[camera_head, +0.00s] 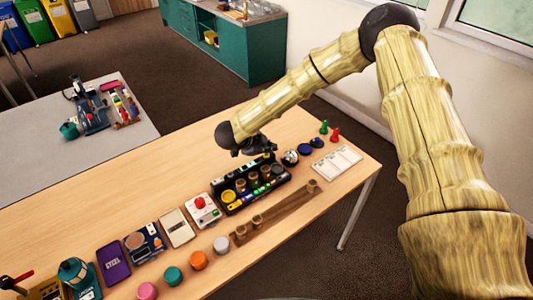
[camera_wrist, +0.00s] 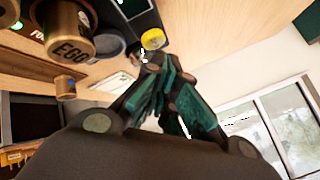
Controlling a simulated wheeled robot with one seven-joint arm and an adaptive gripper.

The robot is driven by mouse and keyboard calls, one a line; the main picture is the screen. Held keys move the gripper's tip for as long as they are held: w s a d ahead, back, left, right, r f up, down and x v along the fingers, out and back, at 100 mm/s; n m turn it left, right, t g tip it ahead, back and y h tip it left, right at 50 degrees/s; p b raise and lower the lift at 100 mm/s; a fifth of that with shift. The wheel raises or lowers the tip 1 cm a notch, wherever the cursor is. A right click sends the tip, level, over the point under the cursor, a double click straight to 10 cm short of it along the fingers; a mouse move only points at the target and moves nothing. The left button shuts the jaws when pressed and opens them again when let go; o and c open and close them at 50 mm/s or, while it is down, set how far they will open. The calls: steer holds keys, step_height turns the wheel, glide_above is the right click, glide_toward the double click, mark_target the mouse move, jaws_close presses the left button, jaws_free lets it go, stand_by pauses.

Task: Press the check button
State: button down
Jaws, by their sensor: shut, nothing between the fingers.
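A black console (camera_head: 246,207) stands on the wooden table, with brown cups, small coloured lights and a round yellow button (camera_head: 228,196) at its left end. No readable label shows which control is the check button. A white box with a red button (camera_head: 201,202) lies just left of the console. My gripper (camera_head: 262,150) is shut and empty, above the console's back edge in the head view. In the wrist view, its teal-sided fingers (camera_wrist: 153,66) are close together, and a yellow round piece (camera_wrist: 152,39) shows just beyond the tips. I cannot tell whether they touch.
A cup marked EGG (camera_wrist: 70,50) is close to the left of my fingers in the wrist view. A silver dome (camera_head: 290,158) and a white tray (camera_head: 336,162) are right of the console. Coloured discs and a wooden rack (camera_head: 275,216) line the front.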

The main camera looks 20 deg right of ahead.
mark_target(268, 156)
steer(key=shift+r, duration=0.25)
steer(key=shift+r+p, duration=1.85)
steer(key=shift+r, duration=0.7)
